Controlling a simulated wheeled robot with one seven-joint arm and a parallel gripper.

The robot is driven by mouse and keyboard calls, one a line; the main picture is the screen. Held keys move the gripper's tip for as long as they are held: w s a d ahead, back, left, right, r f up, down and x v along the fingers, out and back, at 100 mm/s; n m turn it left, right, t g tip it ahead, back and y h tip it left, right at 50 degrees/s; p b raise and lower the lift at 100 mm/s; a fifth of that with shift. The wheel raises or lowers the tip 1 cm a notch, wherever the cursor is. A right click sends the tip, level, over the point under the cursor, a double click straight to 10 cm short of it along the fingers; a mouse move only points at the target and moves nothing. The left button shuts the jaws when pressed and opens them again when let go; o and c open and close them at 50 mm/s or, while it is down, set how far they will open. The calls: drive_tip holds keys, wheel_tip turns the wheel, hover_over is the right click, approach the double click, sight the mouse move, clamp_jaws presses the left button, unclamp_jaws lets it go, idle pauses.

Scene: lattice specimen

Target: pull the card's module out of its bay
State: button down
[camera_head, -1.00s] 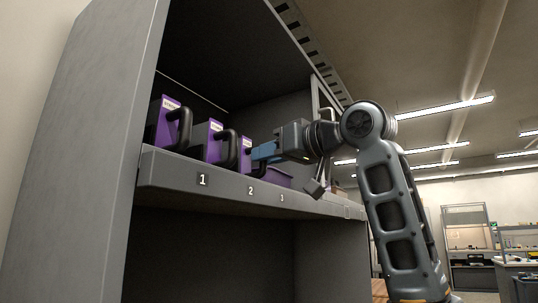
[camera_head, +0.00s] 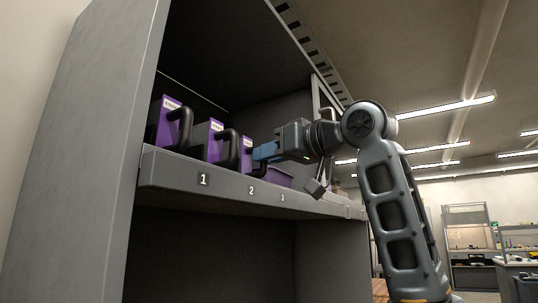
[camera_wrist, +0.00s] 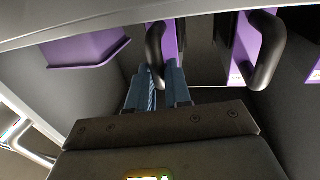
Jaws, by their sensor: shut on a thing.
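Three purple-and-grey modules with black handles stand upright in a row on the shelf: module 1 (camera_head: 168,105), module 2 (camera_head: 216,126) and module 3 (camera_head: 247,146). Each stands above its number on the shelf edge. My gripper (camera_head: 263,152) has its blue fingers at the handle of module 3, the farthest one. In the wrist view the fingers (camera_wrist: 158,75) are on either side of that black handle (camera_wrist: 153,45) and shut on it. Module 3 still stands in the row. The fingers hide part of its handle. No card can be made out.
A purple bin (camera_head: 280,178) sits on the shelf (camera_head: 225,188) just beyond module 3; it also shows in the wrist view (camera_wrist: 85,48). The handle of module 2 (camera_wrist: 268,50) is close beside my fingers. Cabinet walls enclose the shelf.

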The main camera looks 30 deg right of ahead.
drive_tip(key=shift+s+d, duration=0.4)
drive_tip(key=shift+s, duration=0.15)
idle(0.9)
drive_tip(key=w+d+v, duration=0.1)
drive_tip(key=d+v, duration=0.2)
drive_tip(key=v, duration=1.3)
drive_tip(key=shift+s+d, duration=0.15)
drive_tip(key=shift+s, duration=0.25)
idle(0.9)
